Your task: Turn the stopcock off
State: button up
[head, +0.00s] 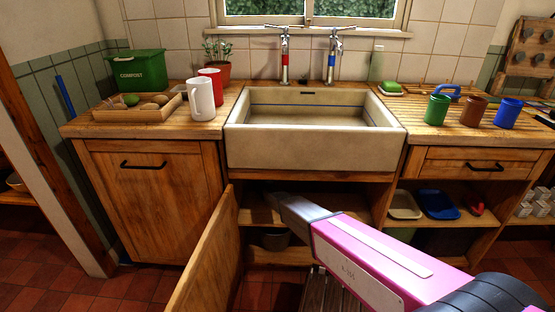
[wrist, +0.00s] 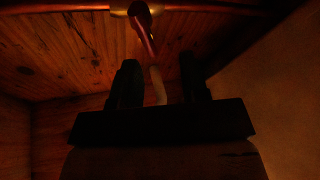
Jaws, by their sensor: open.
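In the wrist view, the stopcock (wrist: 137,9) sits on a copper pipe (wrist: 60,8) that runs across the top of the picture. Its reddish lever (wrist: 146,38) points down the picture, tilted a little right, across the line of the pipe. My gripper (wrist: 159,60) is open, its two dark fingers apart. In the head view, my arm reaches into the open cupboard under the sink (head: 310,150); the stopcock and fingertips are hidden there.
The cupboard door (head: 207,262) stands open left of my arm. The wrist view is dim, with a plank surface (wrist: 60,60) behind the pipe, a pale wall (wrist: 270,90) at right, and a pale unclear thing (wrist: 158,86) between the fingers. A dark pot (head: 273,240) stands low inside.

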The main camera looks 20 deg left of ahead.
jog(key=w, duration=0.4)
jog(key=shift+w, duration=0.25)
jog(key=shift+w+d+r, duration=0.15)
jog(key=shift+w+r, duration=0.05)
jog(key=shift+w, duration=0.15)
grip_shut()
